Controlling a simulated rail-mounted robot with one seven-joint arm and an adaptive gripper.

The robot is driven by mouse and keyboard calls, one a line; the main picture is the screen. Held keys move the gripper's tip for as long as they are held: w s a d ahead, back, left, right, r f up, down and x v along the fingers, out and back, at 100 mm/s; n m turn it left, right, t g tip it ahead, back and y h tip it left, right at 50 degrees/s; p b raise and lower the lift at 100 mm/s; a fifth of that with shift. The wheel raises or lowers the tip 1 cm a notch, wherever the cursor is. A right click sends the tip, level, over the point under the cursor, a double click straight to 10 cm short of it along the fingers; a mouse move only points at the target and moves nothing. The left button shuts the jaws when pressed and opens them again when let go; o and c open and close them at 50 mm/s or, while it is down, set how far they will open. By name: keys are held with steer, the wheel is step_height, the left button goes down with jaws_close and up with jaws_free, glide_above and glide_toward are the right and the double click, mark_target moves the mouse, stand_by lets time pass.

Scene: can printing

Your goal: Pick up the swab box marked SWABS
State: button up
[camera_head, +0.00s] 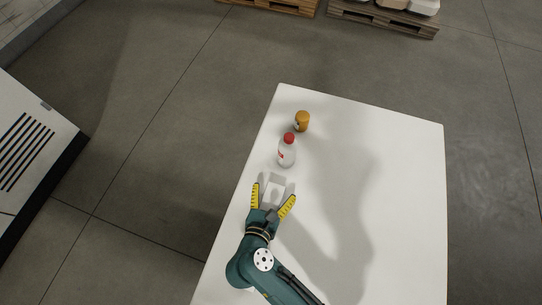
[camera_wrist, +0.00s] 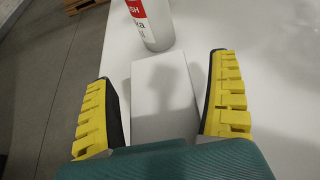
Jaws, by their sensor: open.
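A white box (camera_head: 275,187) stands on the white table (camera_head: 410,200), in front of a bottle. No marking on the box is readable in either view. My gripper (camera_head: 273,192) is open, with one yellow finger on each side of the box. In the wrist view the box (camera_wrist: 163,95) lies between the spread fingers of my gripper (camera_wrist: 163,100), with a gap on both sides. The lower end of the box is hidden behind the gripper body.
A white bottle with a red cap (camera_head: 287,152) stands just beyond the box; its red label shows in the wrist view (camera_wrist: 150,20). An orange jar (camera_head: 302,121) stands farther back. The table's right side is clear. Pallets (camera_head: 385,17) lie on the floor behind.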

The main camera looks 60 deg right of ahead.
steer(key=shift+c, duration=0.5)
steer(key=c, duration=1.2)
